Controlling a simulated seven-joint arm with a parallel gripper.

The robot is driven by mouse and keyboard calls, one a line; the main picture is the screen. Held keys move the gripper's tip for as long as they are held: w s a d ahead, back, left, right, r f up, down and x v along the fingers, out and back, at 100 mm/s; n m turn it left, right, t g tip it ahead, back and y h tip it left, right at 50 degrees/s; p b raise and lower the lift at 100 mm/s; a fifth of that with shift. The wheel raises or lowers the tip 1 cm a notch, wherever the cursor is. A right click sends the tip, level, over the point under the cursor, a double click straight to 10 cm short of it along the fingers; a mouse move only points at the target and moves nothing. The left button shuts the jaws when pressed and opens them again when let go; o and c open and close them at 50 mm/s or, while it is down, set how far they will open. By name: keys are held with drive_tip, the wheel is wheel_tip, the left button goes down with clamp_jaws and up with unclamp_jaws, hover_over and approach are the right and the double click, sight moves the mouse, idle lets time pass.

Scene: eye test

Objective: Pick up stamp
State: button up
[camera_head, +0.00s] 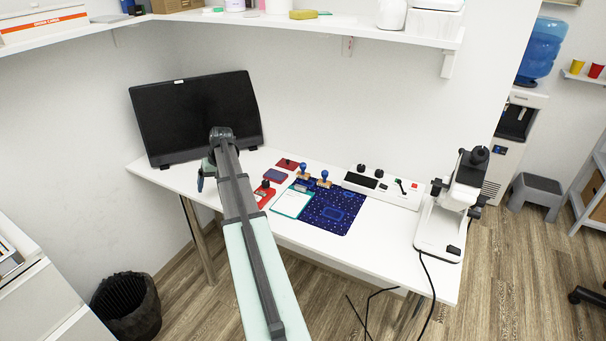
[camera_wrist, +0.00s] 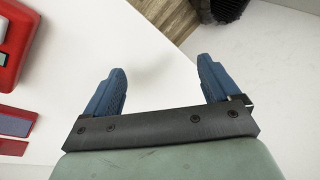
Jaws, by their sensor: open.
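Two stamps with blue knobs, a left one (camera_head: 302,169) and a right one (camera_head: 325,176), stand upright at the back of a dark blue patterned mat (camera_head: 334,212). A dark-knobbed item, perhaps also a stamp, stands at a red tray (camera_head: 262,196) left of the mat. My gripper shows in the wrist view (camera_wrist: 162,66), its two blue fingers wide apart with nothing between them. In the head view only a blue finger (camera_head: 200,182) shows past my arm, over the table's left part and well left of the stamps. No blue-knobbed stamp shows in the wrist view.
A dark blue pad (camera_head: 275,176) and a dark red pad (camera_head: 287,164) lie near the stamps on the white table (camera_head: 380,232). A monitor (camera_head: 195,115) stands behind my gripper. A control box (camera_head: 382,189) and a microscope (camera_head: 450,205) stand at the right.

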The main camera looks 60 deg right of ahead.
drive_tip(key=s+d+r+m+h, duration=0.2)
drive_tip(key=s+d+r+m, duration=0.2)
drive_tip(key=s+d, duration=0.75)
drive_tip(key=m+g+h, duration=0.2)
drive_tip(key=m+h, duration=0.1)
drive_tip(key=m, duration=0.2)
approach(304, 170)
drive_tip(key=x, duration=0.7)
drive_tip(key=d+x, duration=0.1)
drive_tip(key=x, duration=0.3)
drive_tip(key=shift+w, duration=0.4)
drive_tip(key=shift+c, duration=0.2)
drive_tip(key=c, duration=1.1)
wheel_tip(304, 170, up, 10)
